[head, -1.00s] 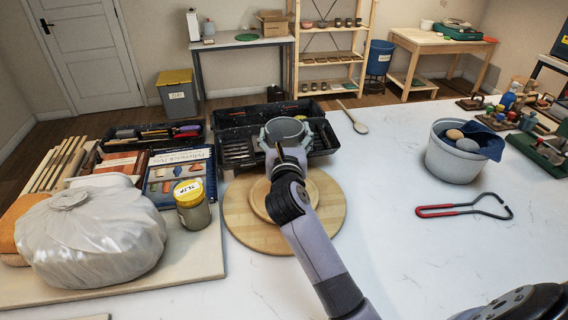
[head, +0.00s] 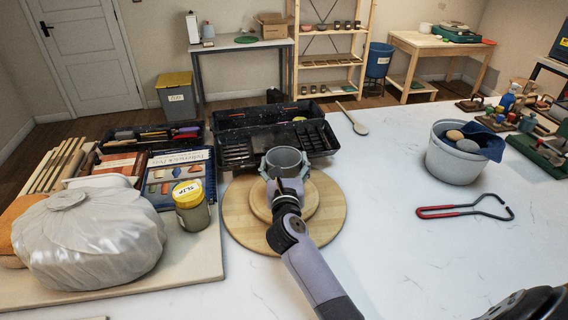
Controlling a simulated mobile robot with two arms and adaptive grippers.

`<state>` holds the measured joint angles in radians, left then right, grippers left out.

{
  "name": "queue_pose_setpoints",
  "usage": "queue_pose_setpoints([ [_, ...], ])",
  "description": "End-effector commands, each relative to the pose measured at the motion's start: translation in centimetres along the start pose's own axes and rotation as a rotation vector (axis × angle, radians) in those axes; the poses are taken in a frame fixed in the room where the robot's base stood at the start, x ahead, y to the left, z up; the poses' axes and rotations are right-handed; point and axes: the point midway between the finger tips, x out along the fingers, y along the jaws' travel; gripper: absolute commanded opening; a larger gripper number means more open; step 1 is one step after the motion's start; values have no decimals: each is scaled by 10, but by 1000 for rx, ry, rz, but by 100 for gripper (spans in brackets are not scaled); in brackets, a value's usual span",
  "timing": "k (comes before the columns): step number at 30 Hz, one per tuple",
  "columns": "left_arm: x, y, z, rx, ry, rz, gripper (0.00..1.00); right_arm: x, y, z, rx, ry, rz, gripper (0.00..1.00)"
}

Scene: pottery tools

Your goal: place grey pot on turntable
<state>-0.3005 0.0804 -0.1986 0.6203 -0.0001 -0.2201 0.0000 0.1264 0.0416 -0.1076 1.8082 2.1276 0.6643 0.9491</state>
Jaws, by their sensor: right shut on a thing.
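The grey pot (head: 285,158) is upright over the far part of the wooden turntable (head: 241,215), in the middle of the head view. My right gripper (head: 285,174) is at the pot's near side and shut on it. The wrist and forearm cover part of the turntable. The pot's base is hidden, so I cannot tell whether it touches the turntable's raised disc (head: 312,198). My left gripper is not in view.
A black tool tray (head: 235,150) lies just behind the turntable. A slip jar (head: 191,206) and a wrapped clay bag (head: 92,240) stand at left. A grey bucket (head: 450,165) and red-handled tool (head: 450,211) are at right. The white table between is clear.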

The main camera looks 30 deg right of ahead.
Motion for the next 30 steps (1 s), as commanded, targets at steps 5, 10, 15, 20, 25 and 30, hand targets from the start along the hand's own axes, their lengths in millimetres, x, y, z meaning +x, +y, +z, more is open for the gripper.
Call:
queue_pose_setpoints([
  [5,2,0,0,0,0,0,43,0,0,-3,0,1,0,80],
  [10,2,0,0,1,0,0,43,0,0,-3,0,1,0,91],
  [15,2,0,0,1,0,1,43,0,0,-3,-1,1,0,95],
  [20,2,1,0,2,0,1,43,0,0,-2,-1,0,0,95],
  [25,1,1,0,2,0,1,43,-6,0,-1,0,2,1,95],
  [30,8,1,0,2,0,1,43,-37,0,-3,2,3,1,95],
])
